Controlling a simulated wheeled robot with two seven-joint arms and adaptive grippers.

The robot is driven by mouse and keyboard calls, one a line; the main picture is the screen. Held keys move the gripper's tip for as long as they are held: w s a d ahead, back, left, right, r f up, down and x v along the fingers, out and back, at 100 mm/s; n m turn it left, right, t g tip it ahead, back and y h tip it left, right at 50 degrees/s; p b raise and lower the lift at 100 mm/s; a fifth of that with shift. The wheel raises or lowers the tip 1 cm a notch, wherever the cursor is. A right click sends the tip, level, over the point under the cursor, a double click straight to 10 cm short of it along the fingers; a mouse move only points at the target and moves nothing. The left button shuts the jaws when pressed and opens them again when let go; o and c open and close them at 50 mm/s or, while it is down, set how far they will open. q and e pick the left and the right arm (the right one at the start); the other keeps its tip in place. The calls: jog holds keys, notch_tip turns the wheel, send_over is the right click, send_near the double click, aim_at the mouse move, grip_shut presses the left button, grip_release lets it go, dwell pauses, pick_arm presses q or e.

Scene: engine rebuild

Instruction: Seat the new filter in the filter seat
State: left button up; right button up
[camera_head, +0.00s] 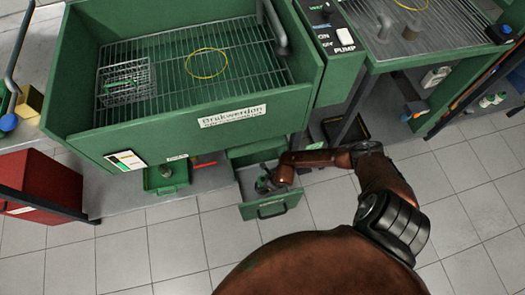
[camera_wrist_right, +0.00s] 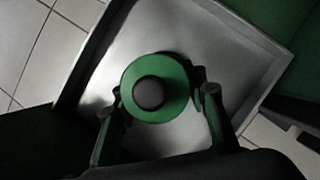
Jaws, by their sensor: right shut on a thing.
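In the right wrist view a round green filter (camera_wrist_right: 172,88) with a dark round centre sits between the two fingers of my right gripper (camera_wrist_right: 160,110). The gripper is shut on it. Behind it is the bare metal floor of an open green drawer (camera_head: 270,208), whose metal floor also shows in the wrist view (camera_wrist_right: 215,45). In the head view my right gripper (camera_head: 264,184) is inside or just above this drawer, and the filter is too small to make out. I cannot identify the filter seat for certain. My left gripper is not in view.
A large green wash basin (camera_head: 190,140) with a wire grid stands above the drawer. A wire basket (camera_head: 125,82) and a yellow ring (camera_head: 207,63) lie on its grid. A small green tray (camera_head: 165,178) holding a grey part is left of the drawer. The tiled floor (camera_head: 180,240) in front is clear.

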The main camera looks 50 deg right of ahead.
jog(key=shift+r, duration=0.1)
jog(key=shift+f+b, duration=0.3)
jog(key=shift+f, duration=0.6)
dwell(0.4)
jog(key=shift+r, duration=0.15)
jog(key=shift+r+p, duration=0.7)
dwell(0.8)
jog(key=shift+f+b, duration=0.3)
jog(key=shift+f, duration=0.55)
dwell(0.4)
jog(key=o, duration=1)
jog(key=shift+c, duration=0.2)
